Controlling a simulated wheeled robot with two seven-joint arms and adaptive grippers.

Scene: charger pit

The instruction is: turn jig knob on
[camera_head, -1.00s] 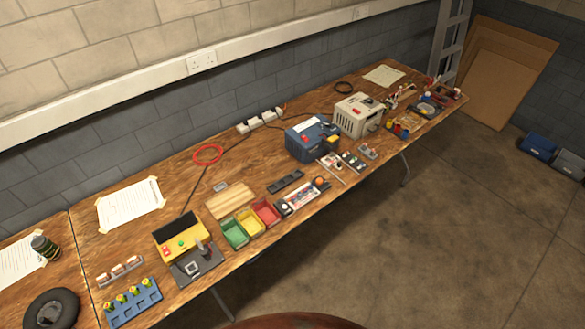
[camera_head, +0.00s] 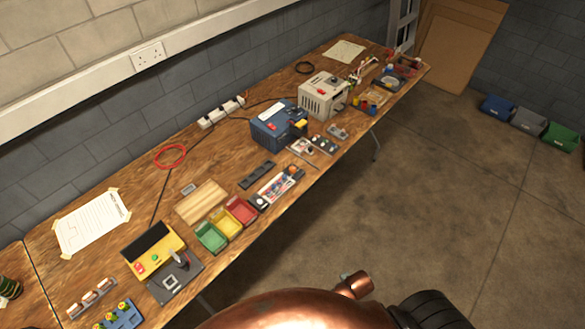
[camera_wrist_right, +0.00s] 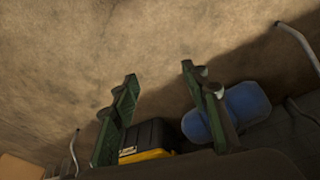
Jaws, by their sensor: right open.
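A yellow unit with a dark panel and red and green buttons (camera_head: 152,250) stands on the near part of the bench. A dark plate with a small upright part (camera_head: 175,278) lies against its front. A light board with small parts and round knob-like pieces (camera_head: 277,187) lies farther along the front edge. I cannot tell which holds the jig knob, or its setting. My right gripper (camera_wrist_right: 158,76) is open and empty in the right wrist view, with floor beyond its green fingers. It does not show in the head view. My left gripper is not in view.
Green, yellow and red trays (camera_head: 211,236) line the bench front. A blue unit (camera_head: 270,133) and a beige unit (camera_head: 318,100) stand farther back. The floor (camera_head: 440,200) right of the bench is open. A dark and yellow case (camera_wrist_right: 150,138) and a blue object (camera_wrist_right: 243,108) show below the gripper.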

